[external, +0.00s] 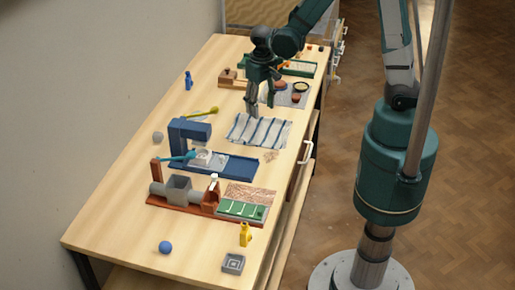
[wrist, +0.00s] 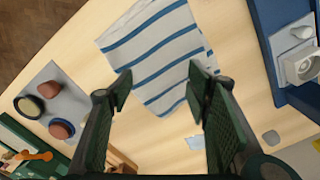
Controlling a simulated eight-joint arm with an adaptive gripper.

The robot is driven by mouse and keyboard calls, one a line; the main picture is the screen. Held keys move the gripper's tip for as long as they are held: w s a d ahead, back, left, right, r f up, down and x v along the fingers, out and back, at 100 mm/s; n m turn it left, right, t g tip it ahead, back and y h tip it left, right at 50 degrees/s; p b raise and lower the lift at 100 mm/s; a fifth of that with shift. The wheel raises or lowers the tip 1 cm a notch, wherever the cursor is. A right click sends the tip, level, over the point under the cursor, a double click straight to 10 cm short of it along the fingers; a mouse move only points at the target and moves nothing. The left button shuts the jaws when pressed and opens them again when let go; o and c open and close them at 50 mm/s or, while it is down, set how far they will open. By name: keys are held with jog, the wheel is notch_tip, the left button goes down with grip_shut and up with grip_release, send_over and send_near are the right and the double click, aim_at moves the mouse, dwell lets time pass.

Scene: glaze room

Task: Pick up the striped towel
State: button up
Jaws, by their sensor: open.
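The striped towel (external: 259,131), white with blue stripes, lies flat on the wooden table in the external view. It also shows in the wrist view (wrist: 160,50) at the top middle, beyond my fingertips. My gripper (external: 261,108) hangs over the table near the towel's far edge, pointing down. In the wrist view my gripper (wrist: 160,88) has its two fingers wide apart with nothing between them but table and part of the towel below.
A blue press-like device (external: 190,135) stands close on the near left of the towel. A grey mat (external: 298,99) with round pieces lies beyond it. A yellow-handled tool (external: 203,113) lies to the left. Bare table (external: 120,220) shows at the near left.

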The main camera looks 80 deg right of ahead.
jog(key=b, duration=0.3)
send_over(261, 131)
notch_tip(261, 131, down, 6)
jog(key=shift+s+a+f, duration=0.1)
jog(key=shift+f, duration=0.05)
jog(key=shift+f+b, duration=1.25)
jog(key=shift+b, duration=0.25)
jog(key=shift+f+b, duration=0.35)
jog(key=shift+f, duration=0.05)
grip_shut()
jog(key=shift+r, duration=0.1)
notch_tip(261, 131, up, 12)
jog(key=p, duration=0.7)
